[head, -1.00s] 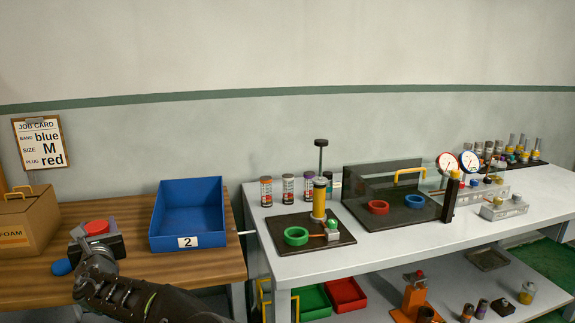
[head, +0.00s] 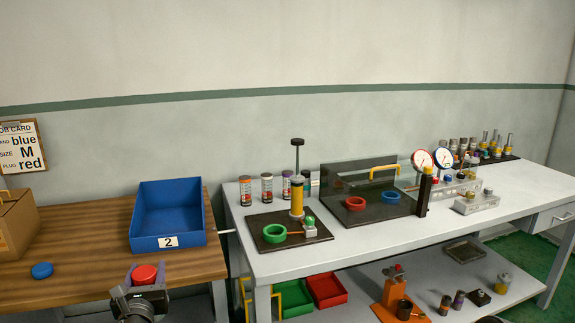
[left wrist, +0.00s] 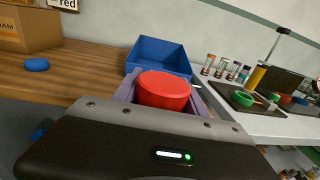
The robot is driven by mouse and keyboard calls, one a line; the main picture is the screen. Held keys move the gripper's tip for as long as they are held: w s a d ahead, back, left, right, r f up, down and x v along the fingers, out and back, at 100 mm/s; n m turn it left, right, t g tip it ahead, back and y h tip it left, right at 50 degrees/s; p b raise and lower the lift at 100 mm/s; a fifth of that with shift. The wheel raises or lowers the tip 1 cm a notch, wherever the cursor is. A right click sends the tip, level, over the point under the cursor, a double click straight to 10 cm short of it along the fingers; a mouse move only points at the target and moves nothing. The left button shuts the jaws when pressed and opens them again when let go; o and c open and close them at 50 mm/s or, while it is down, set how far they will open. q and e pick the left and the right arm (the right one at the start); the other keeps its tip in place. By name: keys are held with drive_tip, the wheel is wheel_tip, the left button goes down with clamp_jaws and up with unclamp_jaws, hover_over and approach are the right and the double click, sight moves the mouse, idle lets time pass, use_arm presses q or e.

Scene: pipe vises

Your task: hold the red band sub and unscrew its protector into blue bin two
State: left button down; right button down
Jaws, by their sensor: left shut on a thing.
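My left gripper (head: 144,282) is shut on a round red protector (head: 144,274), low in front of the wooden bench's front edge. The red protector also shows between the fingers in the left wrist view (left wrist: 163,90). Blue bin two (head: 168,208), marked with a "2" label, stands on the wooden bench beyond the gripper and looks empty. It shows behind the protector in the left wrist view (left wrist: 158,56). A sub with a red band cannot be made out for certain. My right gripper is not in view.
A blue cap (head: 42,270) lies on the wooden bench (head: 95,225) near a cardboard box (head: 15,225). The white table (head: 350,245) at the right bears a pump stand (head: 297,200), a black tray with red and blue rings, gauges and tubes. Red and green bins sit below.

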use_arm(q)
drive_tip(key=s+d+f+m+h, duration=0.1)
drive_tip(key=s+d+f+h, duration=0.1)
drive_tip(key=d+f, duration=0.2)
drive_tip(key=s+d+f+m+h+p, duration=0.1)
drive_tip(key=d+f, duration=0.3)
drive_tip(key=d, duration=0.6)
drive_tip(key=shift+s+d+f+m+t+h, duration=0.15)
drive_tip(key=shift+s+d+m+t+h, duration=0.2)
drive_tip(key=shift+s+h, duration=0.4)
drive_tip(key=s+d+f+m+h, duration=0.2)
drive_tip(key=d+h, duration=0.3)
drive_tip(key=d, duration=0.4)
drive_tip(key=shift+s+f+m+g, duration=0.2)
drive_tip(key=shift+f+m+g, duration=0.25)
drive_tip(key=shift+m, duration=0.3)
